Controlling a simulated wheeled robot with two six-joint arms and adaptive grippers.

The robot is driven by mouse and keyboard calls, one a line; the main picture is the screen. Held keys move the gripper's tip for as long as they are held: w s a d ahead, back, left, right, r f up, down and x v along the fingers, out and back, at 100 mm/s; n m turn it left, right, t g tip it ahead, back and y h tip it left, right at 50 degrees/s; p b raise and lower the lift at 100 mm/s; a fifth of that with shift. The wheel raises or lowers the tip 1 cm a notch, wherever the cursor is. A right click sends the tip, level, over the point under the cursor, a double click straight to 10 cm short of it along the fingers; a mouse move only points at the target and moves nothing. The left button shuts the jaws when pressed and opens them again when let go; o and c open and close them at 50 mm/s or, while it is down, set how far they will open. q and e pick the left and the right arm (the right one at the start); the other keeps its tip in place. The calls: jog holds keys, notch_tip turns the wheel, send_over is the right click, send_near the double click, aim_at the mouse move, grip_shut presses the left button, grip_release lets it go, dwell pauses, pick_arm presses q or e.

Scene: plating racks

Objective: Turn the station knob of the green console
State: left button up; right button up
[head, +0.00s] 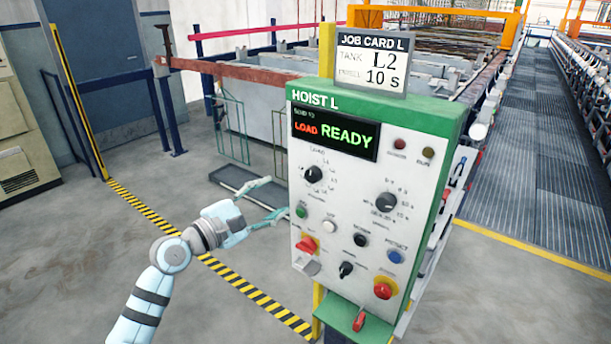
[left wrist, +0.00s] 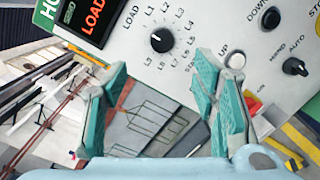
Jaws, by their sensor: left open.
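The green console (head: 451,120), labelled HOIST L, has a light grey front panel. Its display (head: 335,135) reads SEND TO LOAD and READY. The black round station knob (head: 314,174) sits below the display, ringed by LOAD and L-number labels. In the left wrist view the knob (left wrist: 161,41) is beyond the fingertips, and its white mark points toward LOAD. My left gripper (head: 278,198) is open and empty, left of the panel and slightly below the knob. Its turquoise fingers (left wrist: 160,88) are spread apart, not touching the knob. My right gripper is not in view.
A job card (head: 371,62) on top reads tank L2, 10 s. A second knob (head: 386,202), push buttons and a red-and-yellow switch (head: 307,245) share the panel. Tanks stand behind. A yellow-black floor stripe (head: 200,256) runs beside the console; the floor at left is clear.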

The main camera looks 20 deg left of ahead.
aim_at(310, 177)
pick_arm(q)
jog(key=x, duration=1.2)
jog(key=shift+w+d+f+b, duration=0.1)
jog(key=shift+f+b, duration=0.05)
jog(key=shift+b, duration=0.2)
jog(key=c, duration=1.2)
